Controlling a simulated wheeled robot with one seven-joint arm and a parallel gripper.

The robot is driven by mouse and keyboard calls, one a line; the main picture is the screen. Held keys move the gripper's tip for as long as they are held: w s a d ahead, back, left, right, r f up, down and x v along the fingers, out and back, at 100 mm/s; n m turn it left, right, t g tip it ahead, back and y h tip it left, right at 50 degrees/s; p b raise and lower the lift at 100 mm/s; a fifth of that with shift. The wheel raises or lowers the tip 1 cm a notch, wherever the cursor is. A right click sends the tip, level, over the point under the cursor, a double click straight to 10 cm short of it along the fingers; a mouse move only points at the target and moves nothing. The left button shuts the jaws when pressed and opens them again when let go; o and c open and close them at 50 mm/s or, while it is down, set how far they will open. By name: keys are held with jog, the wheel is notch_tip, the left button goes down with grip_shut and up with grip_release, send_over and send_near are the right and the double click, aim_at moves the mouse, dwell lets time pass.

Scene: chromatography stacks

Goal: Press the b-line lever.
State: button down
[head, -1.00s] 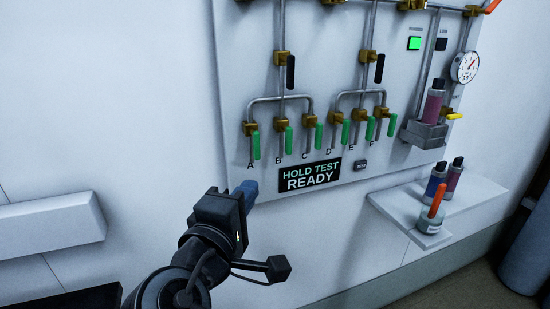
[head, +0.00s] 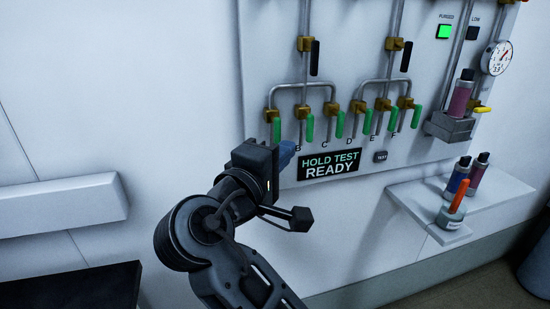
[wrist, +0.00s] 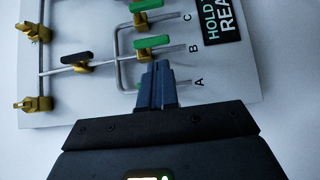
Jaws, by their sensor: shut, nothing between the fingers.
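The b-line lever is a green handle (head: 310,127) on a brass valve, pointing down above the letter B on the wall panel. In the wrist view the B lever (wrist: 152,41) lies just beyond my fingertips. My gripper (head: 288,152) is shut and empty. Its blue fingers are just below the A lever (head: 276,130) and beside the letter B. In the wrist view my gripper (wrist: 157,70) points between the letters A and B and covers most of the A lever. I cannot tell whether the fingertips touch anything.
Several more green levers, such as the C lever (head: 340,124), stand close in a row to the right. Two black handles (head: 315,58) are above. A "HOLD TEST READY" sign (head: 328,164) is below. A shelf (head: 500,205) with bottles is at right.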

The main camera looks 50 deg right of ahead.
aim_at(307, 140)
jog(key=shift+w+d, duration=0.25)
jog(key=shift+d, duration=1.05)
jog(key=shift+w+d, duration=0.25)
jog(key=shift+d, duration=1.05)
jog(key=shift+s+d+f+n+h, duration=0.1)
jog(key=shift+d+f+n+h, duration=0.1)
jog(key=shift+n+h, duration=0.25)
jog(key=n+h, duration=0.1)
jog(key=d+f+n+t+h, duration=0.1)
jog(key=n, duration=0.1)
jog(key=shift+s, duration=0.35)
jog(key=shift+s+d+r+n+t+h+b, duration=0.15)
jog(key=shift+s+d+n+t+b, duration=0.45)
jog(key=shift+n+t+b, duration=1.1)
jog(key=shift+s+d+r+n+t+b, duration=0.1)
jog(key=shift+s+d+n+t+b, duration=0.5)
jog(key=shift+n+t, duration=1.9)
jog(key=shift+s+d+r+n+t+h+b, duration=0.15)
jog(key=shift+d+n+t+b, duration=1.05)
jog(key=shift+n, duration=1.45)
jog(key=shift+s+a+r+b, duration=0.2)
jog(key=shift+r+b, duration=0.1)
jog(key=shift+b, duration=0.05)
jog(key=shift+f, duration=0.1)
